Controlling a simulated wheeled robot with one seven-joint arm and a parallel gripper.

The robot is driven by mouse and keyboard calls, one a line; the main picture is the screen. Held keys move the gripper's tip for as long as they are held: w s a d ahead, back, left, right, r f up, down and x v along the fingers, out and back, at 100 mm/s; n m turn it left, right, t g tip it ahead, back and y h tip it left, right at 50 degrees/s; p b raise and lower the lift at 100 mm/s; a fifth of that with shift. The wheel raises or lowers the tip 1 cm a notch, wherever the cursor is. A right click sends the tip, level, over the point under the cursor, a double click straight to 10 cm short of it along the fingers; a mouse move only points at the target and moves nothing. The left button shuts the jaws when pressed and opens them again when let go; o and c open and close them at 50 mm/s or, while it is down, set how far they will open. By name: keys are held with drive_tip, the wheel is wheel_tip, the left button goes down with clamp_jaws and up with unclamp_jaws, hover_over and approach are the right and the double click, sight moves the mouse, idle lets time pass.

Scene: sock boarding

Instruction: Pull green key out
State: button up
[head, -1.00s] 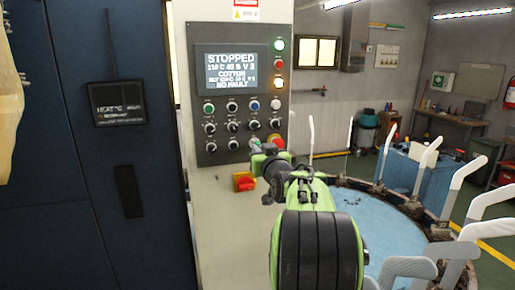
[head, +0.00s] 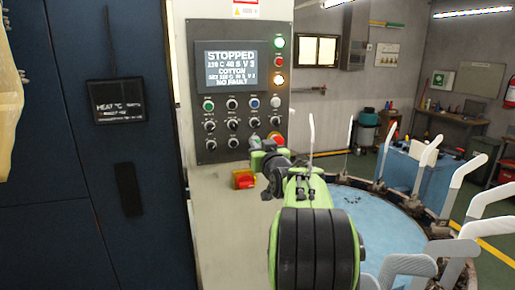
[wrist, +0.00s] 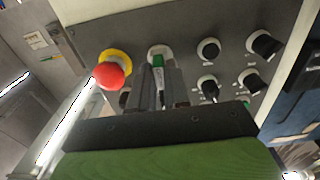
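The green key (wrist: 158,62) stands in a round pale switch on the grey control panel (wrist: 110,35). In the wrist view my gripper (wrist: 159,78) has one finger on each side of it, with a narrow gap that the key fills. It looks shut on the key, which is still at the switch. In the head view my gripper (head: 262,158) is at the panel's lower right corner, and the arm hides most of the key.
A red emergency button (wrist: 109,76) on a yellow ring is just left of the key in the wrist view. Black knobs (wrist: 208,49) are to its right. A red-yellow switch (head: 243,180) is below the panel. A round blue table (head: 385,225) with pale upright boards stands right.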

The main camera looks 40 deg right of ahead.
clamp_jaws()
drive_tip(key=shift+s+a+f+b, duration=0.1)
drive_tip(key=shift+s+b, duration=0.1)
drive_tip(key=shift+b, duration=0.1)
drive_tip(key=shift+b+v, duration=1.55)
drive_tip(key=shift+v, duration=0.5)
drive_tip(key=b+v, duration=0.8)
drive_tip(key=v, duration=1.2)
drive_tip(key=shift+b, duration=0.35)
